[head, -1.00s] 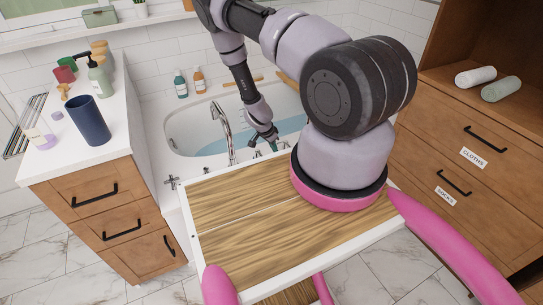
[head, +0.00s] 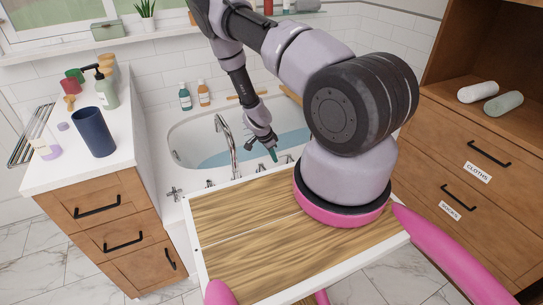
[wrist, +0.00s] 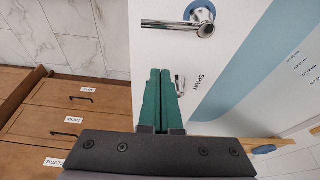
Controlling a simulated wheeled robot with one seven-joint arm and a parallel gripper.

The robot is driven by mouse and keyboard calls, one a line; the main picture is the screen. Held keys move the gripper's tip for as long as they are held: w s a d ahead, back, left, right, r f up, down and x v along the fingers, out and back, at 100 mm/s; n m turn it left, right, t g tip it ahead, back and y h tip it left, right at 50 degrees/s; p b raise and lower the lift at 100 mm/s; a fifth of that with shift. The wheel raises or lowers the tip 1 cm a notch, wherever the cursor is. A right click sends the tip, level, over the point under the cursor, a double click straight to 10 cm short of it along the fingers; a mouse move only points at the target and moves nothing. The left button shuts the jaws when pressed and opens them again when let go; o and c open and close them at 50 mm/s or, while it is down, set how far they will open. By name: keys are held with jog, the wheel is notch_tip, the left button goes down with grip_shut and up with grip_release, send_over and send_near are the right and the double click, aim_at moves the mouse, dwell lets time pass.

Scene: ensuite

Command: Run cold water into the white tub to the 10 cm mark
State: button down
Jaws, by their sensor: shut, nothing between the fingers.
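The white tub (head: 187,138) lies beyond my base in the head view, with a pale blue, water-like area (head: 288,143) inside it. A tall chrome spout (head: 226,145) arches at its near edge. In the wrist view, a chrome lever with a blue ring (wrist: 203,18) stands on the white tub edge. A second chrome fitting (wrist: 180,84) near the label SPRAY is partly hidden by my fingers. My gripper (wrist: 159,73) has green fingers, shut and empty, over the tub edge, its tips pointing towards the blue-ringed lever. Level marks (wrist: 299,62) show on the tub wall; their figures are too small to read.
More chrome handles (head: 173,194) line the near tub edge. A counter with a dark blue cup (head: 93,132) stands at left. A wooden cabinet with labelled drawers (head: 463,175) stands at right. Bottles (head: 185,96) sit at the tub's far edge.

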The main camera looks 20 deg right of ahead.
jog(key=x, duration=0.6)
jog(key=shift+s, duration=0.1)
jog(key=a, duration=0.3)
jog(key=shift+s+a+r, duration=0.1)
jog(key=shift+a+r, duration=0.05)
jog(key=shift+a, duration=0.3)
jog(key=shift+a+m, duration=0.5)
jog(key=shift+a, duration=0.2)
